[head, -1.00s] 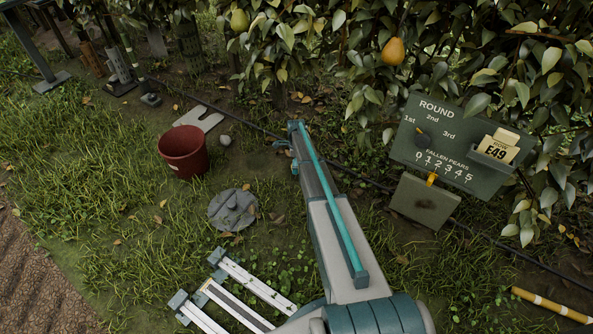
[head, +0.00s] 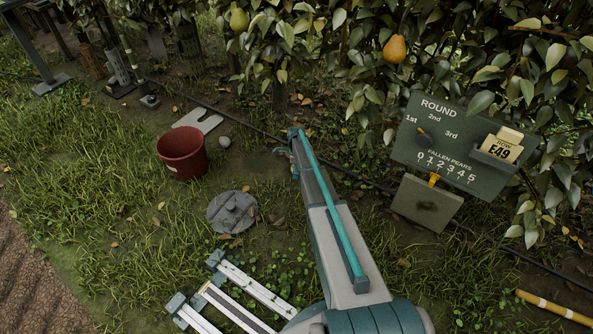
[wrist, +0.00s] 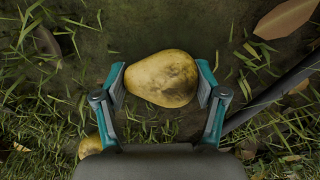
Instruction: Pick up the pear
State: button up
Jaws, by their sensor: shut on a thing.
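A yellow pear (wrist: 161,78) with brownish patches lies sideways between the fingers in the wrist view, its narrow end to the left. My gripper (wrist: 162,86) is shut on it, with one teal finger at each end of the pear. Dark soil shows behind it; I cannot tell whether it touches the ground. A second yellow pear (wrist: 90,145) shows at the lower left, partly hidden behind the left finger. In the head view my arm reaches away toward the hedge foot, and the held pear is hidden. An orange pear (head: 396,49) and a green pear (head: 239,20) hang in the leaves.
A red bucket (head: 182,153) stands on the grass left of my arm. A round grey lid (head: 232,212) lies nearer. A green score board (head: 462,150) and a small box (head: 426,202) stand to the right. A dark hose (wrist: 270,98) runs close right of my gripper.

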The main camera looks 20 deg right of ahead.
jog(key=shift+r+p, duration=0.65)
jog(key=shift+r, duration=0.2)
jog(key=s+r+p, duration=0.8)
jog(key=s+r, duration=0.4)
jog(key=s, duration=0.1)
jog(key=w+a+r+p, duration=0.3)
jog(key=w+a, duration=0.8)
jog(key=a, duration=0.3)
jog(key=w+a+r+p, duration=0.3)
jog(key=w+a, duration=0.8)
jog(key=a, duration=0.4)
jog(key=w+a+r+p, duration=0.3)
jog(key=w+a, duration=0.8)
jog(key=a, duration=0.4)
jog(key=shift+w+r, duration=0.35)
jog(key=shift+w, duration=0.05)
jog(key=shift+p, duration=0.3)
